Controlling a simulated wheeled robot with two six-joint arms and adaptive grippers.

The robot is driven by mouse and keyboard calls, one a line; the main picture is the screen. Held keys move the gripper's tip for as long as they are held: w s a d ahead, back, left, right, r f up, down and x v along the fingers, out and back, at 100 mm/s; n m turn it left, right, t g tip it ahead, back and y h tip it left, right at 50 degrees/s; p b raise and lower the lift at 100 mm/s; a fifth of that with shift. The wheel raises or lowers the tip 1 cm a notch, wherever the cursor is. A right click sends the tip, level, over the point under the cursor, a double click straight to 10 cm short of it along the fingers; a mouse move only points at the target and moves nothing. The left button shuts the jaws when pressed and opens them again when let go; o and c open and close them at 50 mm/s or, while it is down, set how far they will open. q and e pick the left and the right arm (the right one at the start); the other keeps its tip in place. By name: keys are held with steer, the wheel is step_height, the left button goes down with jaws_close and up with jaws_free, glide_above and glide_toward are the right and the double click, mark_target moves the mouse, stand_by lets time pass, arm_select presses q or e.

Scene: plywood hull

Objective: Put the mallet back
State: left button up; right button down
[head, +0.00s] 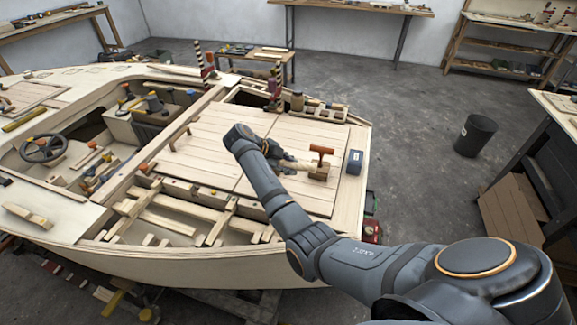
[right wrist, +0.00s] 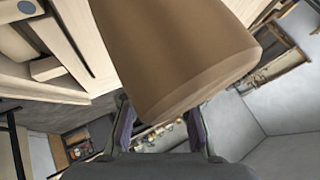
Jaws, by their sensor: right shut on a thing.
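My right gripper (head: 277,160) is over the pale plank deck, shut on the mallet (head: 299,165). A pale, rounded wooden part of the mallet sticks out to the right of the jaws in the head view. In the right wrist view, a large brown rounded wooden part of the mallet (right wrist: 175,55) fills the upper middle, in front of my right gripper's fingers (right wrist: 160,130). My arm and the jaws hide the rest of it. A small wooden block (head: 319,174) is close to its right end; I cannot tell whether they touch. My left gripper is not in view.
An orange T-shaped handle (head: 321,150) stands up by the block, with a dark blue box (head: 355,161) to its right. A wooden rack (head: 325,112) and striped posts (head: 275,88) line the deck's back. The plank deck (head: 205,140) left of my gripper is mostly clear.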

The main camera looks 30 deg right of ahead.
steer(key=shift+a+r, duration=0.2)
steer(key=shift+r, duration=0.05)
steer(key=shift+d+f, duration=0.1)
steer(key=shift+d, duration=0.05)
steer(key=shift+f, duration=0.2)
step_height(320, 180, down, 7)
steer(key=b, duration=0.5)
steer(key=shift+b, duration=0.3)
steer(key=c, duration=1)
jaws_free()
steer(key=shift+c, duration=0.2)
